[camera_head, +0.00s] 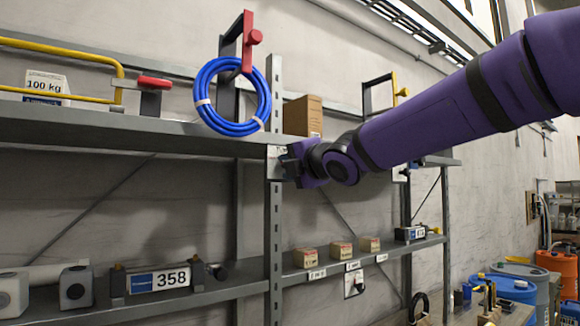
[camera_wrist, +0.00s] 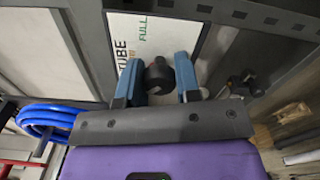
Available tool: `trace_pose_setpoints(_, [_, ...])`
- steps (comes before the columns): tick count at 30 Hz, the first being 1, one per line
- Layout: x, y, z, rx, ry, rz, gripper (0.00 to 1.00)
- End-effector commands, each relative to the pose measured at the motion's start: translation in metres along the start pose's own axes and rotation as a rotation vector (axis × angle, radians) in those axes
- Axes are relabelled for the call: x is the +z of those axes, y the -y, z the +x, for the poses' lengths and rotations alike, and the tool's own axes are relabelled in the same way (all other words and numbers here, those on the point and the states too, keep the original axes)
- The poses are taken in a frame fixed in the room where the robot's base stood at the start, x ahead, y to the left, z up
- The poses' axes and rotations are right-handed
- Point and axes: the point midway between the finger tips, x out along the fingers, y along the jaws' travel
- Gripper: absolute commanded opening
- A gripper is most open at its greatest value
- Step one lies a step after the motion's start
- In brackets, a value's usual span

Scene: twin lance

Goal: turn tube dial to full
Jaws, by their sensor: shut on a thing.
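The tube dial (camera_wrist: 158,76) is a black round knob on a white plate (camera_wrist: 160,30) in the wrist view. The plate carries the words "TUBE" and a green "FULL". My gripper (camera_wrist: 157,68) has its two blue fingers on either side of the dial and is shut on it. In the head view my gripper (camera_head: 294,165) is at the grey shelf post, at upper-shelf height. It hides the dial there, and only the edge of a pale plate (camera_head: 274,160) shows. Which mark the dial points to cannot be made out.
A blue hose coil (camera_head: 208,97) hangs just left of my gripper; it also shows in the wrist view (camera_wrist: 45,120). A cardboard box (camera_head: 303,116) stands on the upper shelf behind. Another dark fitting (camera_wrist: 246,82) is right of the dial. Small boxes (camera_head: 341,252) stand on the lower shelf.

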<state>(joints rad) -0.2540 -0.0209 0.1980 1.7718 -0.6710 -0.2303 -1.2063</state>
Motion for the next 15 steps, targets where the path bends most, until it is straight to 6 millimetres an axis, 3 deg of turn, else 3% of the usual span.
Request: trace_pose_setpoints(15, [-0.0001, 0.0007, 0.0001, -0.002, 0.000, 0.491, 0.07])
